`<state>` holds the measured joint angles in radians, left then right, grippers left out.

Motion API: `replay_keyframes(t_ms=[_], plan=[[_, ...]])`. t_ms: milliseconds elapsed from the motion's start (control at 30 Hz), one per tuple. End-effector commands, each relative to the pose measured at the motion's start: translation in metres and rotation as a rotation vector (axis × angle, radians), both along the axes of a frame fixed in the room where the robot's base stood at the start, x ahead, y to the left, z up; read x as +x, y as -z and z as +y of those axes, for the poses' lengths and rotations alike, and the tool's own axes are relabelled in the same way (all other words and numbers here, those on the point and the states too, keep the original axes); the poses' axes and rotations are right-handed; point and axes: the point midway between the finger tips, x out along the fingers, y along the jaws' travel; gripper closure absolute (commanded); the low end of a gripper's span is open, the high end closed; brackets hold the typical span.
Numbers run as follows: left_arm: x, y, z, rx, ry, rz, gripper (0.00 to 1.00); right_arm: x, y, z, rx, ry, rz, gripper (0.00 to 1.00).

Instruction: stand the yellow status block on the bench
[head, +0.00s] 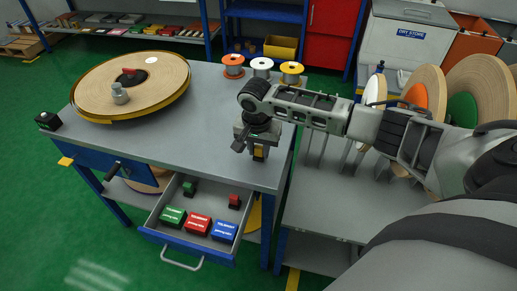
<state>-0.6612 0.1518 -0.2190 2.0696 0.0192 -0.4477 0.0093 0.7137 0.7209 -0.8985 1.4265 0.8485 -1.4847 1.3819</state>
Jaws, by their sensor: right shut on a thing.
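The yellow status block (259,153) is a small dark block with a yellow face, near the right edge of the grey bench (205,150). My right gripper (257,147) comes down from above and is shut on it. The gripper hides the block's top, and I cannot tell whether its underside touches the bench top. My left gripper is not in view.
A large tape reel (150,90) lies at the bench's back left. Three small spools (262,66) stand along the back edge. The open drawer (165,222) holds several coloured boxes and small blocks. Large discs (430,90) stand in a rack at right. The bench middle is clear.

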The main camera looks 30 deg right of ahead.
Motion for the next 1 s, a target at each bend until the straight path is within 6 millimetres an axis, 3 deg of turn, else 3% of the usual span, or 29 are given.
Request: replay_keyframes(t_ms=[367, 400, 467, 800, 1000], plan=[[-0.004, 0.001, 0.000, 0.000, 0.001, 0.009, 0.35, 0.000, 0.004, 0.001, 0.001, 0.000, 0.000, 0.96], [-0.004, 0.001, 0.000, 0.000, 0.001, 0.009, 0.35, 0.000, 0.004, 0.001, 0.002, -0.001, -0.001, 0.65], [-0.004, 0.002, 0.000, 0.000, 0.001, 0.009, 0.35, 0.000, 0.004, 0.001, 0.001, -0.001, -0.001, 0.52], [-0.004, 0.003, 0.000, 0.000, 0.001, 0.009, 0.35, 0.001, 0.000, 0.000, 0.000, 0.000, -0.003, 0.52], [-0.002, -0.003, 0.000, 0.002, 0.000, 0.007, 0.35, -0.001, -0.032, 0.004, 0.002, -0.002, -0.004, 0.52]])
